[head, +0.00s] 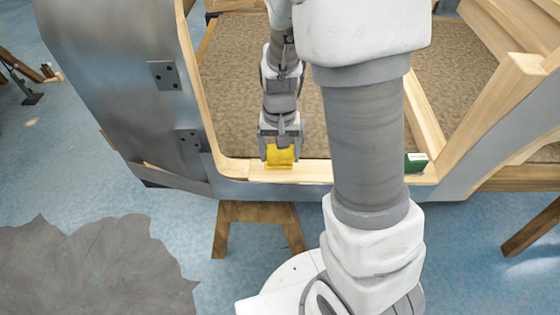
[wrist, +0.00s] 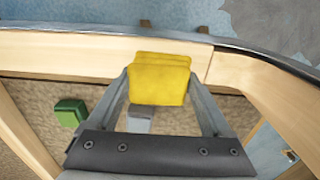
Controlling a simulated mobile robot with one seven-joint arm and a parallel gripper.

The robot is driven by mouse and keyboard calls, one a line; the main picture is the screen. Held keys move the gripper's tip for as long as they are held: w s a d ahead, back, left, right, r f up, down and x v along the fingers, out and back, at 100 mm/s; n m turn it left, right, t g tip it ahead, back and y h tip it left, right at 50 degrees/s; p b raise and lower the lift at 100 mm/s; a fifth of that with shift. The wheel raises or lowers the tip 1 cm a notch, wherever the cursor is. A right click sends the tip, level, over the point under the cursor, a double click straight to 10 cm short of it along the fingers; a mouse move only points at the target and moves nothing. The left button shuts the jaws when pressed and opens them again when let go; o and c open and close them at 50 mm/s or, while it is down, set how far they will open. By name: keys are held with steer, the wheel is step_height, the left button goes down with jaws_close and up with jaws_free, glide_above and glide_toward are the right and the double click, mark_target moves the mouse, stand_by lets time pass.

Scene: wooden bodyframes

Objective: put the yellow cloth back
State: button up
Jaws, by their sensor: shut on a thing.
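The yellow cloth (head: 280,157) is a small folded block at the wooden sill (head: 305,173) of the frame's near edge. My gripper (head: 281,150) points down from above and is shut on the cloth, with a finger on each side. In the wrist view the cloth (wrist: 160,79) sits between the two fingertips (wrist: 160,88), in front of the pale wooden rail (wrist: 70,55). I cannot tell whether the cloth rests on the sill or hangs just above it.
A metal panel (head: 120,80) rises at the left. Slanted wooden beams (head: 495,105) stand at the right. A brown textured panel (head: 230,80) lies inside the frame.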

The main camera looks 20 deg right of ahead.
mark_target(280, 162)
steer(key=shift+f+b, duration=0.4)
steer(key=shift+f, duration=1.25)
steer(key=shift+f, duration=0.1)
steer(key=shift+f, duration=0.15)
steer(key=o, duration=1.1)
step_height(280, 162, up, 13)
steer(key=p, duration=0.3)
steer(key=shift+f, duration=0.2)
steer(key=s+r+n+t, duration=0.1)
steer(key=s+r+t, duration=0.1)
steer(key=s+r, duration=0.2)
steer(key=s+r+n+t, duration=0.1)
steer(key=s+r, duration=0.4)
steer(key=r, duration=0.1)
steer(key=s+r+n+t, duration=0.1)
steer(key=s+r+t, duration=0.1)
steer(key=s+r, duration=0.3)
steer(key=shift+r+n+t, duration=0.3)
steer(key=shift+r, duration=0.25)
